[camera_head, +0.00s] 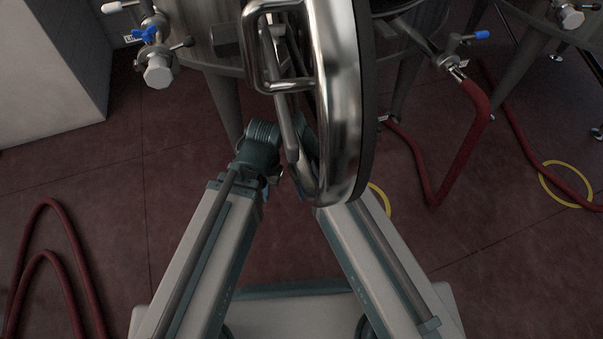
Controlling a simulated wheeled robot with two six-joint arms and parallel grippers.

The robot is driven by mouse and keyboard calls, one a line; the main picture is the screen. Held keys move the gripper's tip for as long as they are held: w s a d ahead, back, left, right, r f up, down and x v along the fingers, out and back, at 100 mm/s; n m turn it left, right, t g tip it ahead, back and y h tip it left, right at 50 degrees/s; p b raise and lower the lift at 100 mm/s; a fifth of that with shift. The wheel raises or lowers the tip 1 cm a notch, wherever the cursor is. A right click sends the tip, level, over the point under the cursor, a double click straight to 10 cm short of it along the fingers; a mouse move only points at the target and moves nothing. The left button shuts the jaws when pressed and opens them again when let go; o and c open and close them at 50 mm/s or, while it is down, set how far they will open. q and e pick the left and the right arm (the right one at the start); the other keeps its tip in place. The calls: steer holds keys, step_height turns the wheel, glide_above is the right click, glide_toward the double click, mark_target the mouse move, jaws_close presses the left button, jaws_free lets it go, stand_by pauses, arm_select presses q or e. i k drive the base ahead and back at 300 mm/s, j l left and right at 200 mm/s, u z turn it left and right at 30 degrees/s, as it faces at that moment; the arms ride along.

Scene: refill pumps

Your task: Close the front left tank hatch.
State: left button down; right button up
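A shiny round metal hatch (341,100) stands open and nearly edge-on in the upper middle of the head view, with a dark rim on its right side. A bent tube handle (250,55) sticks out from its left face. The tank (205,32) behind it is partly covered by the hatch. My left arm reaches up from below to a dark wrist joint just left of the hatch's lower part. My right arm runs up behind the hatch's lower edge. I make out no fingertips of either gripper; the hatch and handle cover that area.
A valve with a blue lever (145,34) is on the tank's left side. Another valve (451,60) at right joins a red hose (466,140). A red hose (58,232) lies at left. A pale block (62,70) stands upper left. Red floor is clear at lower right.

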mark_target(326, 53)
steer(key=k+l, duration=0.25)
steer(key=k, duration=0.2)
steer(key=k+l, duration=0.3)
steer(key=k, duration=0.2)
steer(key=k+l, duration=0.25)
steer(key=k, duration=0.2)
